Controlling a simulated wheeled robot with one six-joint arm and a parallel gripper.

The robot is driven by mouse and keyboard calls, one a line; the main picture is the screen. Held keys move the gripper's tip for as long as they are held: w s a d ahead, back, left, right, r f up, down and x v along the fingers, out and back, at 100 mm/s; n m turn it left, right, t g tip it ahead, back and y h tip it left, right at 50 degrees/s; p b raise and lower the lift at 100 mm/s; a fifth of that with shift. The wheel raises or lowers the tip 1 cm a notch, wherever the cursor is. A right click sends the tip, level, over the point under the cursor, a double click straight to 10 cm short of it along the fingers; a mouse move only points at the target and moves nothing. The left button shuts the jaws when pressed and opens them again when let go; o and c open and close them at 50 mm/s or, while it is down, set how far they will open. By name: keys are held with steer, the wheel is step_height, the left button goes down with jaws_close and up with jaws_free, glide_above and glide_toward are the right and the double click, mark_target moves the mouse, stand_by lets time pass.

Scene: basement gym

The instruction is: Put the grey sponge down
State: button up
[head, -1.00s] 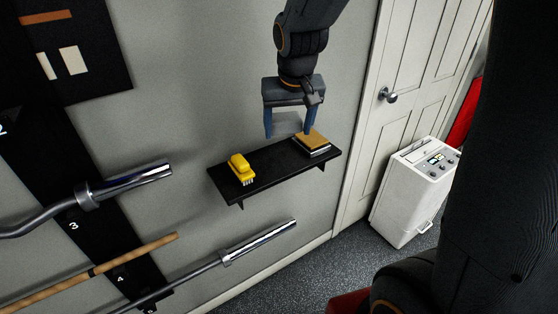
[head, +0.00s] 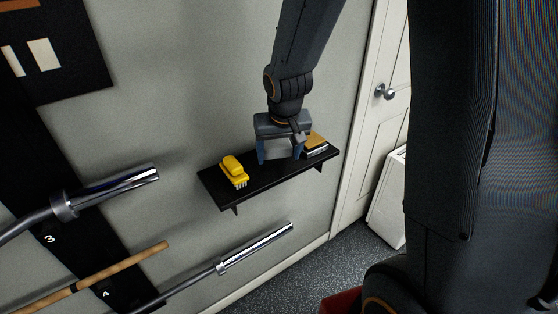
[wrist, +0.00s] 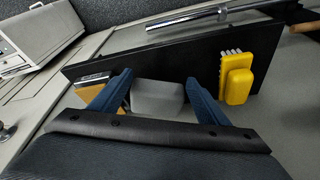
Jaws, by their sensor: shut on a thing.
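The grey sponge (wrist: 157,98) is between the two blue fingers of my gripper (wrist: 158,92) in the wrist view. In the head view my gripper (head: 277,158) points down at the black wall shelf (head: 261,178), with the sponge (head: 279,150) between its fingers. The fingertips are at about the shelf's surface, between the yellow brush and the tan-topped block. I cannot tell whether the sponge's underside touches the shelf. The shelf also shows in the wrist view (wrist: 190,64).
A yellow brush (head: 234,170) lies on the shelf to the left of my gripper. A tan-topped block (head: 315,141) sits close on the right. Chrome bar ends (head: 255,250) stick out below the shelf. A door (head: 370,130) and a white box-shaped unit (head: 388,205) are farther right.

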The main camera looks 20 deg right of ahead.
steer(key=shift+f, duration=1.45)
steer(key=shift+f, duration=0.15)
steer(key=o, duration=1.1)
steer(key=shift+r, duration=0.3)
steer(key=b+v, duration=0.2)
steer(key=v, duration=0.9)
steer(key=s+d+f+n+g, duration=0.1)
steer(key=s+f+g, duration=0.1)
steer(key=s+f, duration=0.5)
steer(key=s, duration=0.4)
steer(key=shift+s+d+f, duration=0.25)
steer(key=shift+s+f, duration=0.05)
steer(key=shift+f, duration=0.05)
